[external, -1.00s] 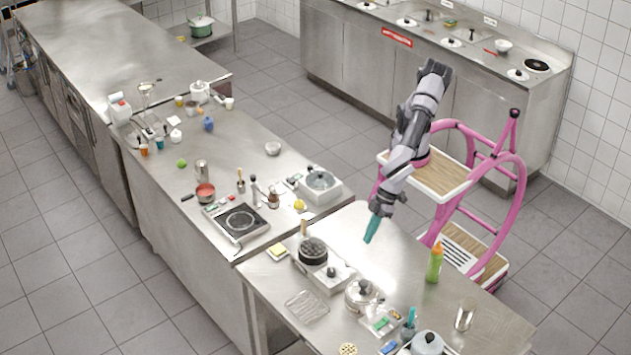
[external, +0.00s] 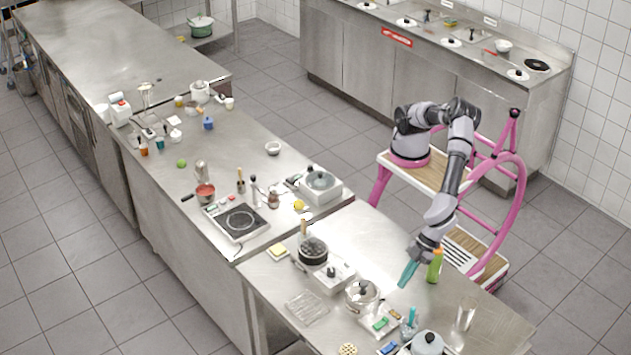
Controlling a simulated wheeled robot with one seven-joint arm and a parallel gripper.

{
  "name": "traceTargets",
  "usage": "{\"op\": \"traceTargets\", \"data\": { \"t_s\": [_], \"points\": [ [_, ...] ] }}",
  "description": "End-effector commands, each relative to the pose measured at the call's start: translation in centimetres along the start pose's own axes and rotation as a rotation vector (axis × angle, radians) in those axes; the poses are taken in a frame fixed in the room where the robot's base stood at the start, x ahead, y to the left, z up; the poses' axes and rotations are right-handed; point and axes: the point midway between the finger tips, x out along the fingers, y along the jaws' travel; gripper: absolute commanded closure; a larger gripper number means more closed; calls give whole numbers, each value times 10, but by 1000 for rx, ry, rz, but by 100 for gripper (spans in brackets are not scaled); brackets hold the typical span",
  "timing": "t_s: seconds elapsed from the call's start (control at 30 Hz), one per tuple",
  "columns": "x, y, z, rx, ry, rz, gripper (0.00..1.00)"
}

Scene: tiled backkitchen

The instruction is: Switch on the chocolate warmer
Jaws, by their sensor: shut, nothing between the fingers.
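No appliance is clearly marked as the chocolate warmer, and I cannot tell for sure which one it is. One candidate is a white unit with a dark round top and a front dial (external: 335,273) on the near steel table. Another is a white box with a round glass lid (external: 320,183) on the counter behind. My gripper (external: 403,283), with teal fingers, is shut and empty. It points down above the near table, between the steel lidded pot and the green bottle, to the right of the dial unit. No switch state is readable.
A steel lidded pot (external: 362,297) stands left of my gripper and a green bottle (external: 435,265) stands close on its right. A clear glass (external: 465,314), a grey-lidded pot (external: 427,343) and a wire rack (external: 308,306) are on the same table. The table's back middle is clear.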

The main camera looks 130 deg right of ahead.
Motion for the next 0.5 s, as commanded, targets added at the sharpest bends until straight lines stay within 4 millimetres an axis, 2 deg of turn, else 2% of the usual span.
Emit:
{"op": "traceTargets", "data": {
  "t_s": [0.17, 0.5],
  "points": [
    [29, 2, 0, 0, -1, 3, 100],
    [101, 2, 1, 0, -1, 2, 100]
  ]
}}
